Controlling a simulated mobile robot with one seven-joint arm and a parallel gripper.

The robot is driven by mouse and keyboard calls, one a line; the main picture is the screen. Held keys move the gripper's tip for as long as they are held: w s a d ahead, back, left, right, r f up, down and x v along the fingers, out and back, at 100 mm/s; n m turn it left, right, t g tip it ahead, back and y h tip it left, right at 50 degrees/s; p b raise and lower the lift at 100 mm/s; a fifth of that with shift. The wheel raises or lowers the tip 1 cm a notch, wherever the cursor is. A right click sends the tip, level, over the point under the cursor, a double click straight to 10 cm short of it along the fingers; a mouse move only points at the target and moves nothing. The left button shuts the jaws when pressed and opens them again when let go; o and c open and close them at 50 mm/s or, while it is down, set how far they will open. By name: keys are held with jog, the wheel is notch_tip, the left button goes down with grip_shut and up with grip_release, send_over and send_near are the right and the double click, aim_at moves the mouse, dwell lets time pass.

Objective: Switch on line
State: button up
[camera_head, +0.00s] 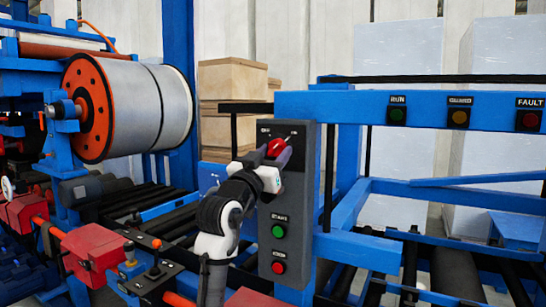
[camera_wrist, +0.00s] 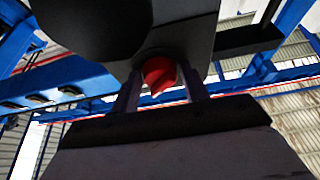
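The grey control panel (camera_head: 297,190) stands upright on the blue frame. Near its top is a red rotary knob (camera_head: 274,148), with small unreadable labels above it. A green START button (camera_head: 278,231) and a red button (camera_head: 278,267) sit lower on the panel. My gripper (camera_head: 264,158) is up at the red knob, partly covering it. In the wrist view the red knob (camera_wrist: 160,75) lies between the two fingers of my gripper (camera_wrist: 160,88), one on each side. Whether the fingers press on it is unclear.
A blue beam to the right carries RUN (camera_head: 397,115), amber (camera_head: 459,117) and FAULT (camera_head: 530,120) lamps, all looking dim. A large reel (camera_head: 140,105) and red blocks (camera_head: 95,250) stand to the left. Rollers run behind the panel.

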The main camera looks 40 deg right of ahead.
jog(key=shift+o, duration=1.3)
jog(key=shift+a, duration=0.1)
jog(key=b+v, duration=0.5)
jog(key=v, duration=0.8)
jog(key=shift+s+a+f, duration=0.2)
jog(key=shift+a, duration=0.05)
